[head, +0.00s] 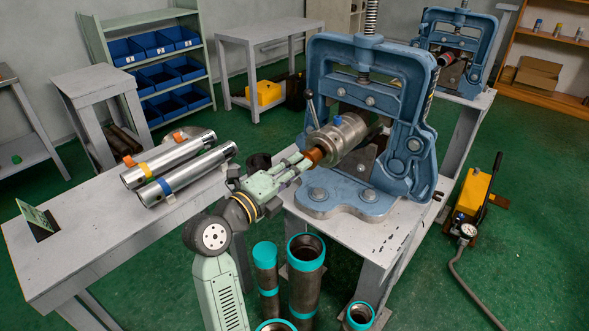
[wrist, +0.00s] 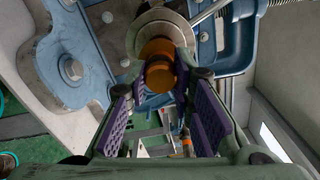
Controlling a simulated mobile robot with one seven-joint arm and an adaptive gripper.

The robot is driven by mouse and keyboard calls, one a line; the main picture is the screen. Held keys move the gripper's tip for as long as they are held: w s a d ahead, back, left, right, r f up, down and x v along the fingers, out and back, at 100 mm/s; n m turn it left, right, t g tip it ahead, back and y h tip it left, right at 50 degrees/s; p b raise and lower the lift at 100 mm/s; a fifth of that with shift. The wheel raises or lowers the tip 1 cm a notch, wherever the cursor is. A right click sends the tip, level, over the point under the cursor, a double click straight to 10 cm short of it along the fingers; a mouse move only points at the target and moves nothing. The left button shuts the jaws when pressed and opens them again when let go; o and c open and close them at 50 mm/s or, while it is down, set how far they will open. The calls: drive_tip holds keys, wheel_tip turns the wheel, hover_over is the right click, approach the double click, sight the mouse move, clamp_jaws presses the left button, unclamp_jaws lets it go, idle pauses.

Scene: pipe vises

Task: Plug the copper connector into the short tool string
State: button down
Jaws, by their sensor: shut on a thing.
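The copper connector (head: 315,156) is an orange-brown cylinder at the front end of a short steel tool string (head: 345,136), which is clamped in the near blue pipe vise (head: 419,150). In the wrist view, the copper connector (wrist: 160,66) lies in line with the round steel end of the tool string (wrist: 144,32). My gripper (head: 304,162) is shut on the connector, with its fingers on either side of it. The purple-padded fingers also show in the wrist view. The connector's inner end meets or enters the steel end; how deep is hidden.
Two steel cylinders (head: 180,162) with yellow and blue bands lie on the left grey table (head: 85,240). Several teal-ended pipes (head: 305,275) stand below my arm. A second blue vise (head: 455,45) stands behind. A yellow pump (head: 474,192) with a hose is on the floor at right.

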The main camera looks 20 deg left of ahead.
drive_tip(key=shift+p+x, duration=0.4)
drive_tip(key=shift+x, duration=0.6)
drive_tip(key=shift+w+p, duration=0.1)
drive_tip(key=shift+p, duration=0.25)
drive_tip(key=shift+p+x, duration=0.4)
drive_tip(key=shift+x, duration=0.4)
drive_tip(key=c, duration=1.3)
unclamp_jaws()
drive_tip(key=shift+d, duration=0.1)
